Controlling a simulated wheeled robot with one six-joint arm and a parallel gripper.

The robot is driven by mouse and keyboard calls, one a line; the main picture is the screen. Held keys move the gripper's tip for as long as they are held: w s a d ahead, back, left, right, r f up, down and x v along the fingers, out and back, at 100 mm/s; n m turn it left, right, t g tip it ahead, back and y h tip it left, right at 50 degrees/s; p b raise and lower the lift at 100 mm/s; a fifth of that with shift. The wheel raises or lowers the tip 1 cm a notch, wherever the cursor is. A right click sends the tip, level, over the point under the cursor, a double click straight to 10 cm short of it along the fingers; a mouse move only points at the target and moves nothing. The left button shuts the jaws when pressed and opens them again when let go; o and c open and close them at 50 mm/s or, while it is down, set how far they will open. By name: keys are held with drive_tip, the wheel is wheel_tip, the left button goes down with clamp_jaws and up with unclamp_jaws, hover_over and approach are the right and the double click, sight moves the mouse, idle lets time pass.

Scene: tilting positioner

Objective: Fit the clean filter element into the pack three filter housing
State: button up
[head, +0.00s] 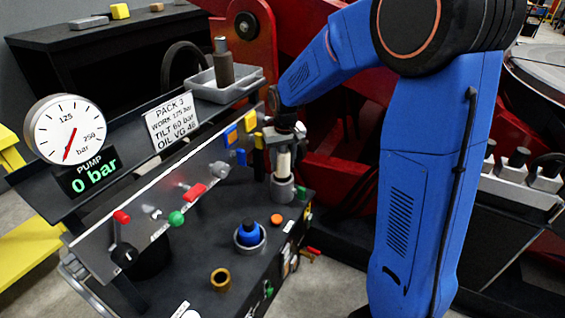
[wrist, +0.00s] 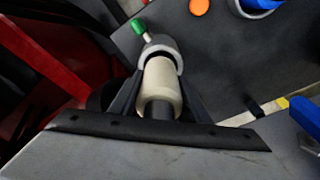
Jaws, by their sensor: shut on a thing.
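My gripper (head: 284,142) is shut on the clean filter element (head: 284,163), a cream cylinder, and holds it upright. The filter housing (head: 283,190), a grey cup, stands directly below on the far end of the black bench. In the wrist view, the element (wrist: 160,80) lies between my gripper's dark fingers (wrist: 158,95), with its far end at the housing's grey rim (wrist: 160,44). The two look in line, and the lower end seems to be at or just inside the mouth. I cannot tell how deep, as the rim hides it.
A grey tray (head: 240,87) holding a brown-grey cylinder (head: 223,68) stands on the shelf behind. A panel with coloured valve handles (head: 195,193) runs beside the bench. The gauge reads 0 bar.

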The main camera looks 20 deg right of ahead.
sight(283, 169)
drive_tip(key=shift+f, duration=1.7)
drive_tip(key=o, duration=1.5)
drive_tip(key=shift+r, duration=0.15)
drive_tip(key=r, duration=0.5)
drive_tip(key=s+r, duration=0.1)
drive_tip(key=r, duration=0.5)
drive_tip(key=s+r, duration=0.1)
drive_tip(key=r, duration=0.5)
drive_tip(key=shift+d, duration=0.1)
drive_tip(key=s+d+r+t, duration=0.1)
drive_tip(key=s+d+r, duration=0.1)
drive_tip(key=s, duration=0.6)
drive_tip(key=s+d+r+t, duration=0.1)
drive_tip(key=s+d, duration=0.1)
drive_tip(key=s, duration=0.6)
drive_tip(key=shift+m+t, duration=0.4)
drive_tip(key=shift+t, duration=0.3)
drive_tip(key=s+d+f, duration=0.1)
drive_tip(key=s, duration=0.4)
drive_tip(key=s+d+f, duration=0.1)
drive_tip(key=s+f, duration=0.1)
drive_tip(key=s, duration=0.4)
drive_tip(key=s+f, duration=0.1)
drive_tip(key=s, duration=0.4)
drive_tip(key=shift+s+d+f, duration=0.35)
drive_tip(key=shift+s+d, duration=0.05)
